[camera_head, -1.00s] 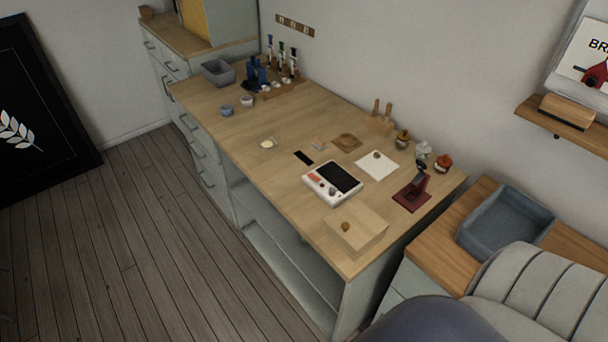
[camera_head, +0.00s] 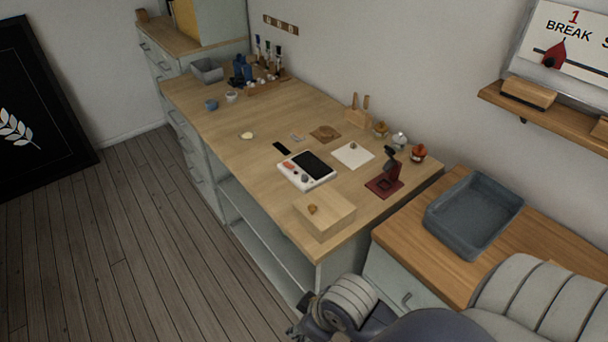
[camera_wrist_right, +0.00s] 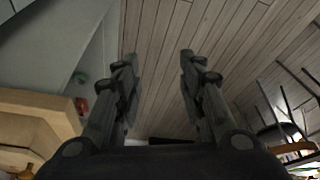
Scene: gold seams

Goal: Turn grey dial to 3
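A small grey dial (camera_head: 305,178) sits on the front face of a white device (camera_head: 318,181) on the wooden bench. The device has a black top panel and an orange-red part beside the dial. Any numbers around the dial are too small to read. My right gripper (camera_wrist_right: 158,57) is open and empty in the right wrist view, with only floor between its fingers. In the head view my right arm shows at the bottom edge, in front of the bench's near corner and well short of the device. My left gripper is not in view.
The bench (camera_head: 220,125) also bears a wooden block (camera_head: 325,215), a dark red stand (camera_head: 384,186), a white sheet (camera_head: 352,155) and several small jars. A blue-grey tray (camera_head: 473,215) stands on the side counter. The floor (camera_head: 110,250) left of the bench is clear.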

